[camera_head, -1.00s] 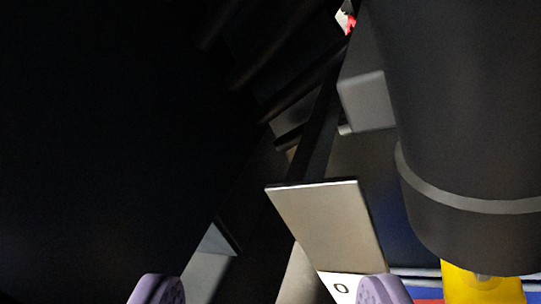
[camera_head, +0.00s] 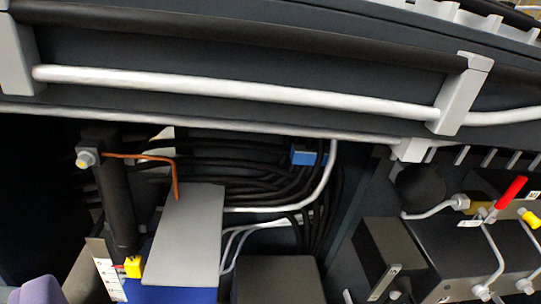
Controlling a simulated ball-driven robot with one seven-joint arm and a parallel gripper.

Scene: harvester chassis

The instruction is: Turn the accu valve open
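No part in view is plainly named as the accu valve. A small yellow part (camera_head: 133,267) sits at the foot of an upright black cylinder (camera_head: 118,205) at the lower left, beside a white label plate (camera_head: 107,270) with small marks. At the right, a red lever (camera_head: 511,191) points up and right above a dark block, with a yellow knob (camera_head: 530,219) beside it. One purple finger of my gripper (camera_head: 38,291) shows at the bottom left corner, left of the label plate and apart from the yellow part in the picture. The other finger is not clearly seen.
A grey plate (camera_head: 181,238) stands right of the yellow part, over a blue surface. Black hoses (camera_head: 265,180) and a copper pipe (camera_head: 146,157) run behind. A white rail (camera_head: 240,92) crosses above. Dark boxes fill the lower right.

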